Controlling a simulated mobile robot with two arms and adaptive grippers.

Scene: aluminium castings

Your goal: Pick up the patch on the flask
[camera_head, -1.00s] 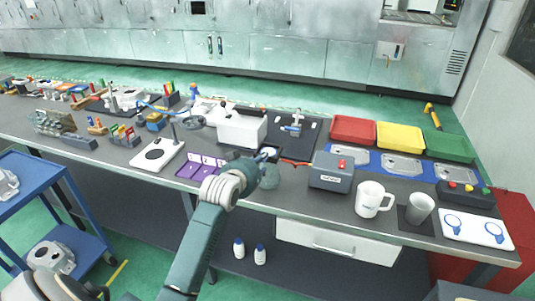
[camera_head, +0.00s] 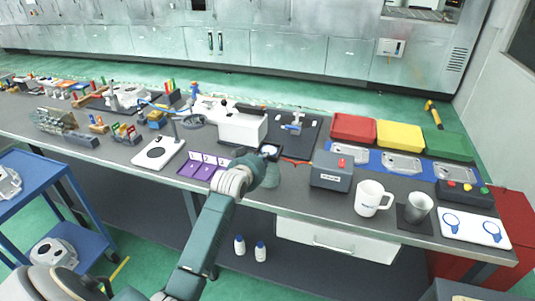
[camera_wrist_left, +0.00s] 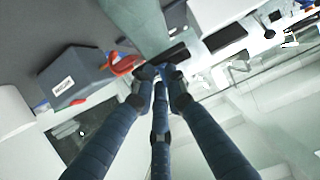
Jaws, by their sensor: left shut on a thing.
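My left gripper (camera_head: 266,158) is over the front edge of the bench, mostly hidden behind its own wrist in the head view. In the left wrist view its dark blue fingers (camera_wrist_left: 160,73) come together at the tips. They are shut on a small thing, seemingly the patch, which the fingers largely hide. I cannot make out its shape. I cannot clearly identify the flask in either view. My right gripper is not in view.
A grey box (camera_head: 331,171) stands right of the gripper, with a red-handled tool (camera_wrist_left: 124,64) beside it. Purple trays (camera_head: 203,166) lie to the left and a white block (camera_head: 242,129) stands behind. A white mug (camera_head: 371,199) is farther right.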

